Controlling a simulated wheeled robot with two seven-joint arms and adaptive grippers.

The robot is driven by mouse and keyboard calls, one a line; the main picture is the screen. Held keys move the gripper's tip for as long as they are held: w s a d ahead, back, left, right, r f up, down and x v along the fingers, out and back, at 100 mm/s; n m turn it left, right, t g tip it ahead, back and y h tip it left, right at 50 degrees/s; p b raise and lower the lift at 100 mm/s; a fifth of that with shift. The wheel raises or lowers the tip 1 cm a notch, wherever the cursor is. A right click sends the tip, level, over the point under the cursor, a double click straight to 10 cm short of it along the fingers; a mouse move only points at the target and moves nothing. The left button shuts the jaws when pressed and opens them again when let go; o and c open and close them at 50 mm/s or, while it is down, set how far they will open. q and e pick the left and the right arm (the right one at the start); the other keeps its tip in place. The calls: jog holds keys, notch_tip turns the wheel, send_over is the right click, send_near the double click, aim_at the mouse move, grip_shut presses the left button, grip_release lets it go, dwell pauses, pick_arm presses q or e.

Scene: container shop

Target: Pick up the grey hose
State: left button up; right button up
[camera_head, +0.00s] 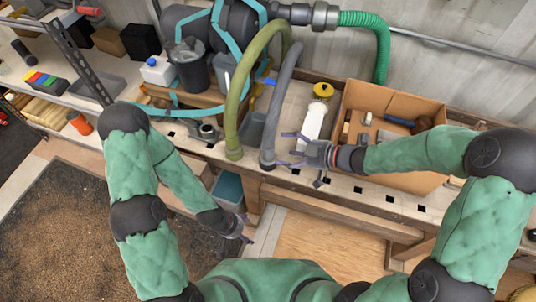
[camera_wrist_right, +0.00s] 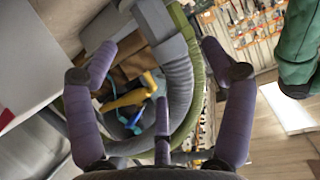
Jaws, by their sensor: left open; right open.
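In the right wrist view the ribbed grey hose (camera_wrist_right: 180,85) curves between and beyond my open fingers. My right gripper (camera_head: 284,149) is open beside the hose's lower end, just to its right; whether a finger touches it I cannot tell. The right gripper also shows in the wrist view (camera_wrist_right: 158,52) with nothing clamped. My left gripper (camera_head: 246,228) is open and empty, low in front of the bench.
An olive-green hose (camera_head: 234,110) hangs close left of the grey one. A blue-grey bin (camera_head: 228,188) sits below the bench.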

aim_at(268, 154)
jog(key=a+f+b, duration=0.1)
jog(key=w+a+f+b, duration=0.1)
jog(key=a+b, duration=0.1)
jog(key=shift+w+f, duration=0.3)
jog(key=shift+f, duration=0.1)
jog(key=shift+w+a, duration=0.25)
jog(key=shift+a, duration=0.3)
jog(key=shift+c, duration=0.2)
jog(key=c, duration=1.4)
